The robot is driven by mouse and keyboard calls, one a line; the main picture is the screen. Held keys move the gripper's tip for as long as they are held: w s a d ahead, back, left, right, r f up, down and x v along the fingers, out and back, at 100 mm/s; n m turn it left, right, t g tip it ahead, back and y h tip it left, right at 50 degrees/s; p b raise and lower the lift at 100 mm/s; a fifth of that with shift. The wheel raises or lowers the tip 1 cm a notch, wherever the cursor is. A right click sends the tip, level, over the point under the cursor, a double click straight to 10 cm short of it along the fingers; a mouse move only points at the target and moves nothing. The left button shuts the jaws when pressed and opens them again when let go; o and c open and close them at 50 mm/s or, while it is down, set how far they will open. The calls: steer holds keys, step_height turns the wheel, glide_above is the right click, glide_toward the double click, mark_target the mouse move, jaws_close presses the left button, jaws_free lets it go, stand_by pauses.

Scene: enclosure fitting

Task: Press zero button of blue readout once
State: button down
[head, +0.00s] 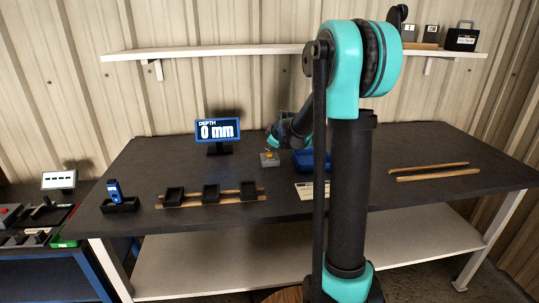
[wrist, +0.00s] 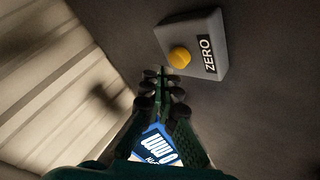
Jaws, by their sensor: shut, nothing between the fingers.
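The blue readout (head: 217,130) stands on the dark bench and shows "DEPTH 0 mm". The zero button (wrist: 180,57) is a round yellow cap on a small grey box (wrist: 194,42) labelled "ZERO". That box also shows in the head view (head: 269,159), right of the readout's stand. My gripper (wrist: 161,75) is shut and empty, its fingertips close beside the yellow button in the wrist picture. I cannot tell whether they touch it. Part of the readout's screen shows between the fingers in the wrist view (wrist: 154,147).
A blue bin (head: 310,160) sits right of the button box, partly behind my arm. Two wooden strips (head: 435,173) lie right. A shelf (head: 220,51) runs above.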

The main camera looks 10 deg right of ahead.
mark_target(270, 154)
steer(key=shift+r, duration=2.55)
